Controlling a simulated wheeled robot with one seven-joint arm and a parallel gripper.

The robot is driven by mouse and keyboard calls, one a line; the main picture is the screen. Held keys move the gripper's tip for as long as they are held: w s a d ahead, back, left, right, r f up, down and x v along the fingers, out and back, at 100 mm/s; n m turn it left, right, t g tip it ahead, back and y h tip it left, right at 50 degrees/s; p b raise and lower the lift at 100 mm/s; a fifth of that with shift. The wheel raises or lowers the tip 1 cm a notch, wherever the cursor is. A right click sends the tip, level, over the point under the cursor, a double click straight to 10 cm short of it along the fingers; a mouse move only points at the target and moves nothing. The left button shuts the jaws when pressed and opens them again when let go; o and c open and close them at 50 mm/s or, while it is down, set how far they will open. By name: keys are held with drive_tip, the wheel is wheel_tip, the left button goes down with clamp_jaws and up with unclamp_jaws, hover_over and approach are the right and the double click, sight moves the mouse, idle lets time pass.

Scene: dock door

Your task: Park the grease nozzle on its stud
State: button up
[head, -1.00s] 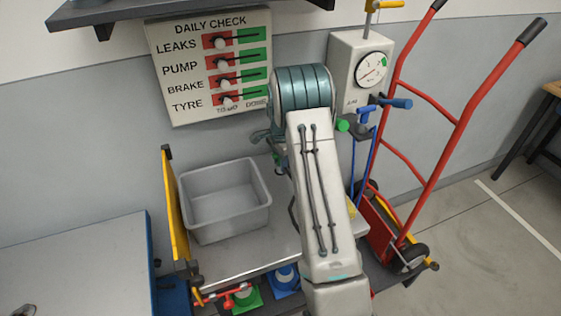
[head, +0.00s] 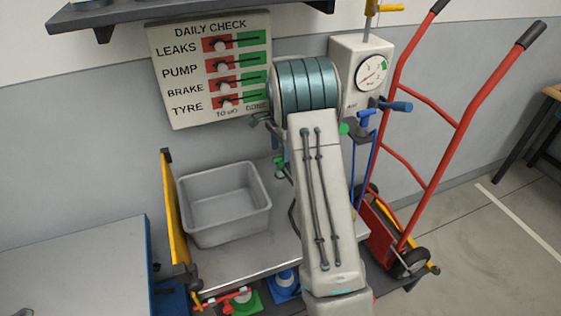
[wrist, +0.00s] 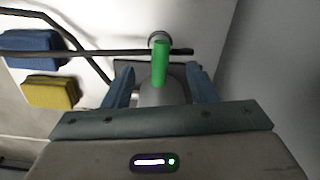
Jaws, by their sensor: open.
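In the wrist view my gripper (wrist: 160,86) is open, with one blue finger on each side. A green upright piece (wrist: 160,63) stands between and just beyond the fingers, above a grey rounded body (wrist: 162,93). I cannot tell whether this is the grease nozzle or its stud. Neither finger visibly touches the green piece. In the head view my arm hides the gripper.
A dark rod (wrist: 100,52) crosses near the green piece. Blue (wrist: 35,48) and yellow (wrist: 50,92) blocks lie left. In the head view, a grey bin (head: 225,240) stands on the bench, a check board (head: 180,120) hangs behind, and a red hand truck (head: 465,110) stands right.

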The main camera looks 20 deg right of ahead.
wheel_tip(320, 180, up, 5)
drive_tip(key=shift+f, duration=0.15)
drive_tip(key=s+a+r+n+t, duration=0.1)
drive_tip(key=s+a+r+n, duration=0.35)
drive_tip(key=s, duration=0.25)
drive_tip(key=s+a+r+n, duration=0.3)
drive_tip(key=s+r, duration=0.2)
drive_tip(key=s, duration=0.3)
drive_tip(key=s+a+n+t, duration=0.1)
drive_tip(key=s+n, duration=0.3)
drive_tip(key=s, duration=0.5)
drive_tip(key=s+a+f+n, duration=0.1)
drive_tip(key=s+a+n, duration=0.3)
drive_tip(key=s, duration=0.5)
drive_tip(key=shift+s+a+t, duration=0.15)
drive_tip(key=shift+t, duration=0.25)
drive_tip(key=shift+f+n, duration=0.1)
drive_tip(key=shift+n, duration=0.15)
